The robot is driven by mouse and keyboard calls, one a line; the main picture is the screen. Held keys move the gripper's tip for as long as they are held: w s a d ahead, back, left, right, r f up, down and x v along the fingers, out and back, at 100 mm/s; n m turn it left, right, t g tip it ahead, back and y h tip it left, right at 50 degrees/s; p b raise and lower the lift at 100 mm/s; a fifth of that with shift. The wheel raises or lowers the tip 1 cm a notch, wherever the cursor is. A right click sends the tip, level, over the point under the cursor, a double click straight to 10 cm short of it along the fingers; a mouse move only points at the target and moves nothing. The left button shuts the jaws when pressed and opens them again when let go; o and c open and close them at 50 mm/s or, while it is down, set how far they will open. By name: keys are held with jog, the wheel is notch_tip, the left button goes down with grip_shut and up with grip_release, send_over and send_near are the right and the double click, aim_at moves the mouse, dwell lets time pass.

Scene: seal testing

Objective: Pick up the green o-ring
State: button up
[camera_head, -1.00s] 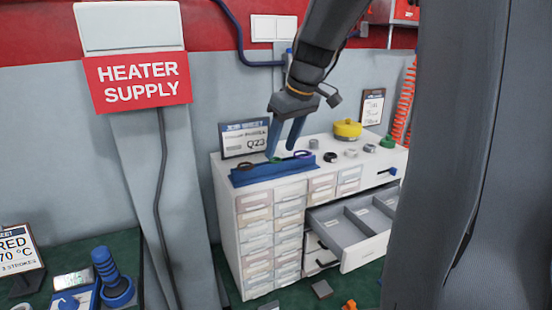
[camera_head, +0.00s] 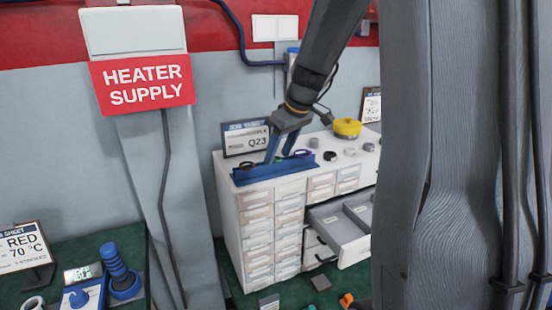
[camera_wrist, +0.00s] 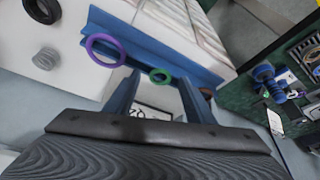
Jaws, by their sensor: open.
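The green o-ring (camera_wrist: 160,76) is a small ring at the blue rack (camera_wrist: 150,42). In the wrist view it shows between the two blue fingertips of my gripper (camera_wrist: 159,80). A larger purple o-ring (camera_wrist: 105,50) is to its left, and a partly hidden reddish-brown ring (camera_wrist: 207,92) is to its right. In the head view my gripper (camera_head: 279,159) is open and points down at the middle of the blue rack (camera_head: 265,174) on top of the white drawer cabinet. The fingers largely hide the green o-ring there. I see nothing held.
A drawer (camera_head: 341,227) is pulled out below.

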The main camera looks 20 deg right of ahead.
jog(key=c, duration=1.1)
jog(key=shift+r, duration=0.1)
